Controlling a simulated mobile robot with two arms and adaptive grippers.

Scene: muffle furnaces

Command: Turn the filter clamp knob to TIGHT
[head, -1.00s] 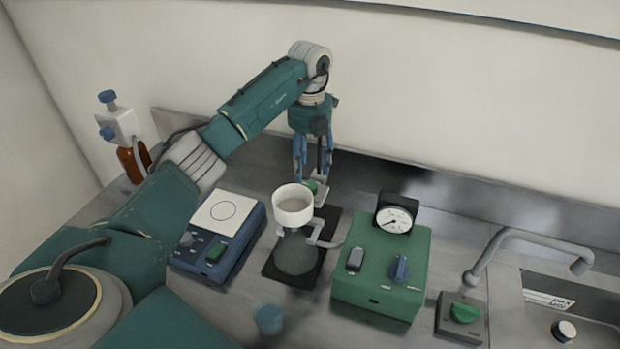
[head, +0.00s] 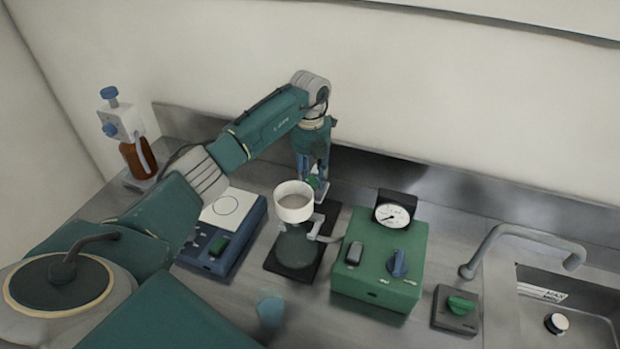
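The filter stand has a white funnel cup (head: 293,203) above a clear flask (head: 296,248) on a dark base (head: 327,226). Behind the cup is a small green knob (head: 313,183), taken to be the filter clamp knob, on a light grey mount. It is partly hidden, and I cannot read its setting or any TIGHT mark. My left gripper (head: 314,182) points down over this knob, with blue fingers on either side of it. The fingers look apart, but I cannot tell whether they touch the knob. My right gripper is not in view.
A green pump box (head: 380,265) with a gauge (head: 393,214) and blue knob stands right of the filter. A blue device (head: 236,250) with a white plate is left. A blurred blue object (head: 270,308) is in front.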

